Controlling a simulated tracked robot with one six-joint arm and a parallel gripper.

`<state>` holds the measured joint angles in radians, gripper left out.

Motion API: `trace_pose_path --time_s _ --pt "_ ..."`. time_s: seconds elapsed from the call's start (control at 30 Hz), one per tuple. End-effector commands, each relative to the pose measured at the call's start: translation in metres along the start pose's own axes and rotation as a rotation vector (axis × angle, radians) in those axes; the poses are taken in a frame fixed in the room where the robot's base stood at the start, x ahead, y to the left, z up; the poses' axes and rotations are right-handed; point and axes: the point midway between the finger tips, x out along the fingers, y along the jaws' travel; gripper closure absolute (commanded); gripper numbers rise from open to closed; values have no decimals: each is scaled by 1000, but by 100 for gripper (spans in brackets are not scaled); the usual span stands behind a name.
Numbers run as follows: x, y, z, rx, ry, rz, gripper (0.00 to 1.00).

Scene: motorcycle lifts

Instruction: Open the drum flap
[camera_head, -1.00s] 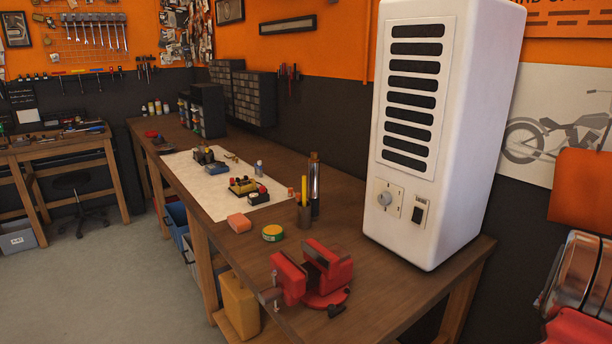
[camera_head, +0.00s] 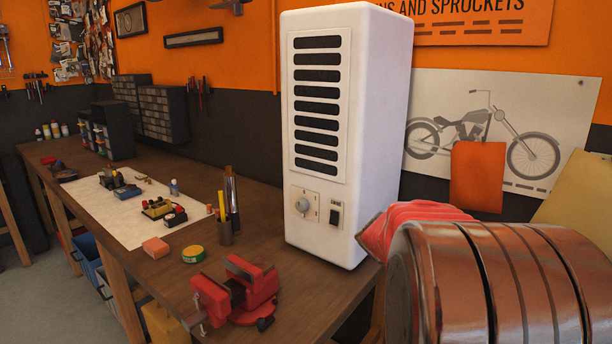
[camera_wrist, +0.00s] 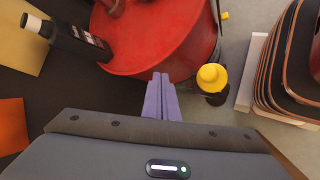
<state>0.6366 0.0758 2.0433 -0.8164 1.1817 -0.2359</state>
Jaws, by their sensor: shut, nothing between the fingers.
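In the wrist view a large round red top (camera_wrist: 150,38), which looks like the drum, fills the upper middle. A red raised part (camera_wrist: 116,6) stands on it at the upper edge, cut off by the frame; I cannot tell whether it is the flap. My gripper (camera_wrist: 160,78) shows as two pale purple fingers pressed together, with nothing between them. Its tips overlap the near rim of the red top in the picture; I cannot tell whether they touch it. In the head view my gripper cannot be made out.
In the wrist view a black bottle (camera_wrist: 75,40) stands left of the red top and a yellow-capped bottle (camera_wrist: 212,79) right. The head view shows a wooden bench (camera_head: 300,301) with a red vise (camera_head: 240,290) and white heater (camera_head: 345,130). A ribbed metallic form (camera_head: 500,285) fills the lower right.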

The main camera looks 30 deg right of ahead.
Motion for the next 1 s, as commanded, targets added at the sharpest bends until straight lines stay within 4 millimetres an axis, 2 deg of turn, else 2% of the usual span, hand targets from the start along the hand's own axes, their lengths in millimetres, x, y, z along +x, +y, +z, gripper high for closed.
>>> trace_pose_path --time_s 0.03,0.1,0.47,0.73,1.0 --pt "-15 -11 -3 10 43 -6 100" --pt "-33 -26 -7 27 100 -22 100" --pt "-116 -115 -14 94 387 -140 100" --pt "-170 -183 -6 122 591 -265 100" --pt "-215 -250 13 135 777 -423 100"
